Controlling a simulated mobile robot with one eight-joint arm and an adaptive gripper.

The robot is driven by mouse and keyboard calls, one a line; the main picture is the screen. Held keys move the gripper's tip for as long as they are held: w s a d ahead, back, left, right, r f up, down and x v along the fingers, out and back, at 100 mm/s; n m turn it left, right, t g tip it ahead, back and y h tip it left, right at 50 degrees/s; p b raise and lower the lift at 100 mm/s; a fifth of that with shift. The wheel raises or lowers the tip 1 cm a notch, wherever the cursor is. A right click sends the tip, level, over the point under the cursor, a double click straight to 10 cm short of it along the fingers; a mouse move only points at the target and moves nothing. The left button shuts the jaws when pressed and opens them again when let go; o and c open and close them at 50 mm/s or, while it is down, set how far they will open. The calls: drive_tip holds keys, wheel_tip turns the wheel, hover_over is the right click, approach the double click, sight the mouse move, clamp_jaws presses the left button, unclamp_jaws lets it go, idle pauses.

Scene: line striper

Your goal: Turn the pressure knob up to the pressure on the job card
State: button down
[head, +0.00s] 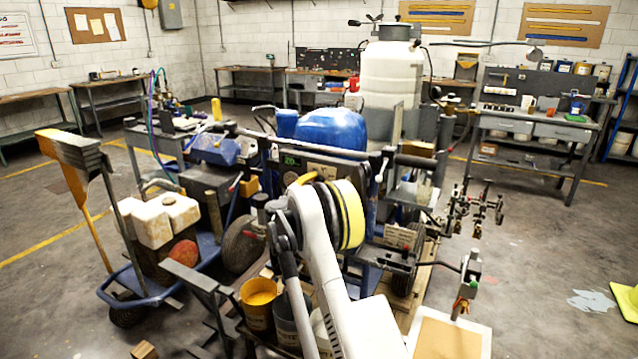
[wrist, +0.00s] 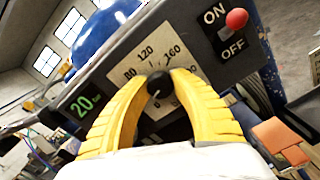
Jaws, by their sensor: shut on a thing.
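The black pressure knob (wrist: 158,86) sits at the middle of a pale dial (wrist: 147,60) on the dark panel. The dial shows 80, 120 and 160; other marks are partly hidden by my fingers. My gripper (wrist: 158,75) has its yellow fingertips closed on the knob's two sides. In the head view, my arm hides the knob and most of the dial. The green readout (wrist: 86,103) appears to read 20, and it also shows in the head view (head: 291,161). I cannot make out a job card with a legible pressure.
A blue tank (head: 332,128) stands behind the panel. A yellow bucket (head: 258,303) stands low by my arm. Open floor lies at the right.

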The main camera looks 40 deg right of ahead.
drive_tip(key=m, duration=0.4)
drive_tip(key=shift+m, duration=0.3)
drive_tip(key=m, duration=1)
drive_tip(key=shift+m, duration=0.4)
drive_tip(key=m, duration=0.4)
drive_tip(key=shift+m, duration=0.3)
drive_tip(key=c, duration=1.1)
unclamp_jaws()
drive_tip(key=shift+o, duration=0.2)
